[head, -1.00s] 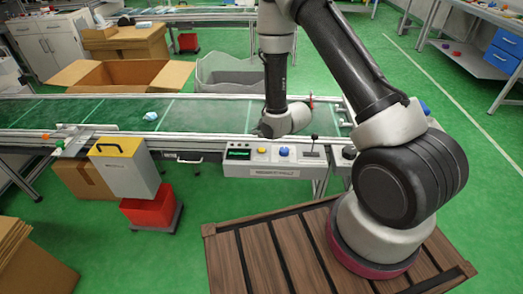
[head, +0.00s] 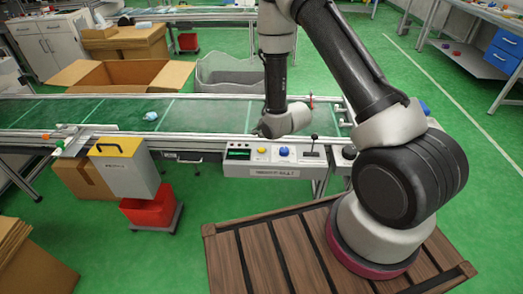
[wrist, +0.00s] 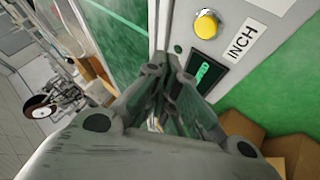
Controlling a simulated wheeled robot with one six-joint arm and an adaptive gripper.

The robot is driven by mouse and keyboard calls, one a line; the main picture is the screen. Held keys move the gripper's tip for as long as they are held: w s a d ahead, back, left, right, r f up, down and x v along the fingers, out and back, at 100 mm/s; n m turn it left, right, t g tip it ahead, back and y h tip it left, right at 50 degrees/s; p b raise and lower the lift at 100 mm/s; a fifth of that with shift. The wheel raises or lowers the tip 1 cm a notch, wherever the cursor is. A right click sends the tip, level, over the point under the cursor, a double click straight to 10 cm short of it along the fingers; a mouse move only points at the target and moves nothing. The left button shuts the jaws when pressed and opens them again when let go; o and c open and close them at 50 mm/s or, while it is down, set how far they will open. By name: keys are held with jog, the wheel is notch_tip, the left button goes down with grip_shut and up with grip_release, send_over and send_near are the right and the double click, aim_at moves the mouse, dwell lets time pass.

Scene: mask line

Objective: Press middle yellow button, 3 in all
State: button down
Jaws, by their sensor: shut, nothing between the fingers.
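A yellow button (head: 262,150) sits on the grey control box (head: 232,170) at the conveyor's front edge. It stands between a green-lit display (head: 239,153) and a blue button (head: 284,151). In the wrist view the yellow button (wrist: 206,23) is at the top, beside the label INCH (wrist: 242,41). My gripper (wrist: 172,62) is shut and empty in the wrist view, its fingertips left of and below the button, apart from it in the picture. The display (wrist: 203,75) shows right of the fingers.
A joystick (head: 313,146) stands right of the blue button. The conveyor belt (head: 205,115) runs behind the box and carries a light blue item (head: 151,116). A grey box with a yellow top (head: 125,170) and a red bin (head: 150,210) stand at left.

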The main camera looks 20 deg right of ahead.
aim_at(260, 151)
dwell(0.3)
notch_tip(260, 151, up, 4)
jog(key=shift+f, duration=0.1)
jog(key=shift+f, duration=0.1)
jog(key=shift+f, duration=4.35)
jog(key=shift+f, duration=0.4)
